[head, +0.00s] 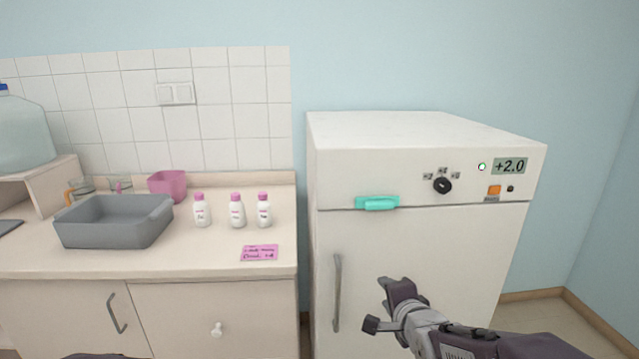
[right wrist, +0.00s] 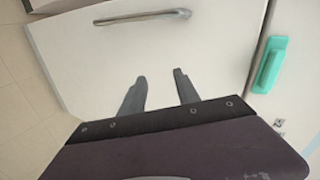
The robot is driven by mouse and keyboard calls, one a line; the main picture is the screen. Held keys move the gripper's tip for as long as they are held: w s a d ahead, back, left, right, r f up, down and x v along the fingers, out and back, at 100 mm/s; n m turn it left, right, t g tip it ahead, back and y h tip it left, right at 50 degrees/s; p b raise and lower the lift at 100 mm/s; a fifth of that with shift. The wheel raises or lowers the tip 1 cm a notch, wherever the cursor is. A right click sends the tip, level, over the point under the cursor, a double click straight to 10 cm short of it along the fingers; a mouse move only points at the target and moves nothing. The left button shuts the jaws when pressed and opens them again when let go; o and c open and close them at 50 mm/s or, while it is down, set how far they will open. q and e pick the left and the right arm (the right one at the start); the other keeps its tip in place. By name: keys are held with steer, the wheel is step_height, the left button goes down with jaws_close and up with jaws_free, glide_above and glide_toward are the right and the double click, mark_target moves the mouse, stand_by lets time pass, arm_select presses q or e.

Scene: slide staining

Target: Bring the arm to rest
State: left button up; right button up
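My right gripper (head: 377,304) is in front of the white cabinet's door in the head view, below and right of the teal handle. In the right wrist view its two fingers (right wrist: 160,88) stand apart with nothing between them. The grey door handle (right wrist: 142,18) lies beyond the fingertips, apart from them. My left gripper does not show in either view.
The white cabinet (head: 420,270) has a teal piece (head: 377,203), a knob (head: 442,185) and a +2.0 display (head: 509,166). The counter (head: 190,255) at left holds a grey basin (head: 115,222), pink-capped bottles (head: 237,212), a pink beaker (head: 168,186) and a pink note (head: 259,253).

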steer(key=s+f+n+g, duration=1.2)
steer(key=s+f+n, duration=0.45)
steer(key=s, duration=0.55)
step_height(320, 180, up, 15)
steer(key=m+p, duration=0.1)
steer(key=p, duration=1.5)
steer(key=shift+w, duration=0.3)
steer(key=shift+f, duration=0.1)
